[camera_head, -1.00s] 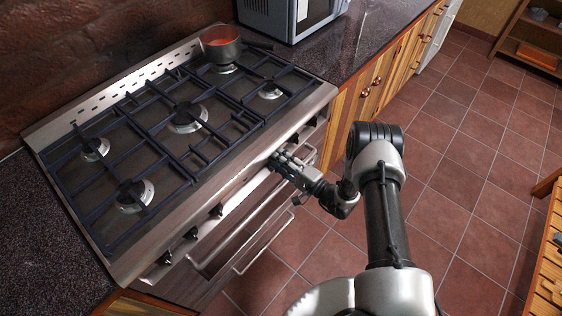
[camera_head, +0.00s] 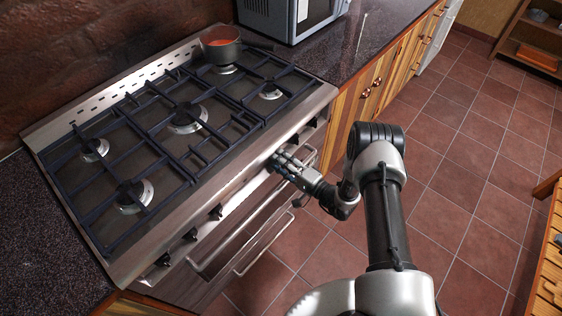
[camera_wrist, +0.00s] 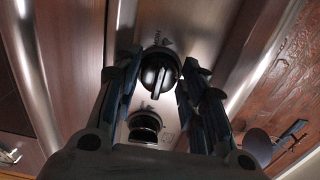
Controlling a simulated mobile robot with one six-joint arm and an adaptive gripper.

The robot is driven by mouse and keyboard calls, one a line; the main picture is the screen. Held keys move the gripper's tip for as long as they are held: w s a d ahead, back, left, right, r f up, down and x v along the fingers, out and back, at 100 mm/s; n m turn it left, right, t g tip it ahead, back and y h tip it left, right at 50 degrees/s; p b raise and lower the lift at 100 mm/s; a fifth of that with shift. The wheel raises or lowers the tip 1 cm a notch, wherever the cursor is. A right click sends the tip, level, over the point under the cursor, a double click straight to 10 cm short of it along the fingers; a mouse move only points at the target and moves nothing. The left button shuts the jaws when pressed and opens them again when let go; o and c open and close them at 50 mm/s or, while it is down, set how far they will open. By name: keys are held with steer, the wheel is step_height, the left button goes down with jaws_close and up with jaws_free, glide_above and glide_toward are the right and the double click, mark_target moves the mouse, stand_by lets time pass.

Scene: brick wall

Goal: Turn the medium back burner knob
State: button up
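The stove (camera_head: 130,272) has a steel front panel with a row of black knobs. In the wrist view, a round black knob (camera_wrist: 158,74) with a raised bar sits straight ahead, its bar nearly upright. My gripper (camera_wrist: 160,66) has one finger on each side of this knob, with its tips near the knob's edges. I cannot tell whether they touch it. A second black round part (camera_wrist: 145,126) shows below it between the fingers. In the head view, my gripper (camera_head: 278,161) is at the front panel and hides the knob there.
A pot (camera_head: 221,46) with red contents stands on the back right burner. Oven handles (camera_head: 262,240) run below the knobs. Other knobs (camera_head: 190,235) lie to the left. A microwave (camera_head: 285,18) stands on the counter. The tiled floor (camera_head: 470,190) to the right is clear.

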steer(key=shift+o, duration=1.2)
steer(key=shift+s+d, duration=0.1)
steer(key=v, duration=1.1)
steer(key=shift+s+d, duration=0.25)
steer(key=shift+s, duration=0.05)
